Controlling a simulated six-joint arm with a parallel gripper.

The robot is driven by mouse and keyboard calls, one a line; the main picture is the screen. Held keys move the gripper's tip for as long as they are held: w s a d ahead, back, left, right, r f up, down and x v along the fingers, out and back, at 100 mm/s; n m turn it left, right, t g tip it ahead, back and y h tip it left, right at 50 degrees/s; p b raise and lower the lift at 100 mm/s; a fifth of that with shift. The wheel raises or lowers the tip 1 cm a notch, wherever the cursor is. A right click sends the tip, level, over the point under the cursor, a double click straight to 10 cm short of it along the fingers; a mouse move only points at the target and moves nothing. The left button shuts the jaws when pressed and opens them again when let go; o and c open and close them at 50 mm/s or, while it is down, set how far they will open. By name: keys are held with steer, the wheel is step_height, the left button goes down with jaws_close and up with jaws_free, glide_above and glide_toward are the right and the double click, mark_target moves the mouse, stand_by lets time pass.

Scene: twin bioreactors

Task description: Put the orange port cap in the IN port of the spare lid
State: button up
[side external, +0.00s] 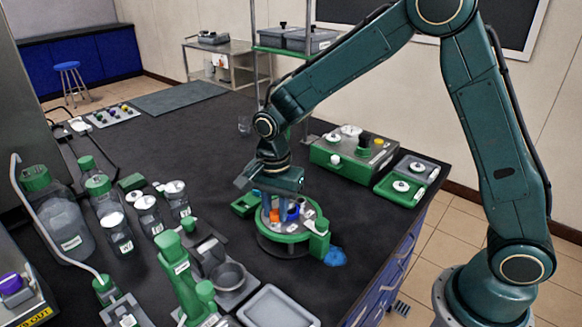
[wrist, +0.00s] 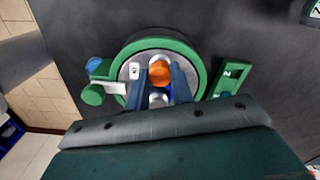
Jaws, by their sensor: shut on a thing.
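The spare lid, a round grey plate with a green rim (side external: 282,251), stands on the dark bench; its green rim (wrist: 197,57) also shows in the wrist view. My gripper (side external: 280,200) points down over the lid. In the wrist view its two dark blue fingers (wrist: 160,80) are shut on the orange port cap (wrist: 159,71). The orange cap (side external: 274,215) shows low over the lid in the side view. Whether it touches a port cannot be told. Port markings are too small to read, and the fingers hide part of the lid top.
A green holder (side external: 319,240) stands at the lid's right edge, with a blue crumpled item (side external: 335,257) beside it. A small green tray (side external: 244,205) lies behind left. Bottles (side external: 62,220) and a grey tray (side external: 278,308) crowd the left and front. A green-and-grey box (side external: 350,155) stands behind right.

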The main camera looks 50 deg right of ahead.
mark_target(277, 212)
steer(key=shift+f, duration=0.1)
steer(key=o, duration=1)
steer(key=shift+c, duration=0.2)
step_height(277, 212, up, 12)
steer(key=shift+s+r, duration=0.1)
steer(key=shift+r, duration=0.15)
stand_by(0.3)
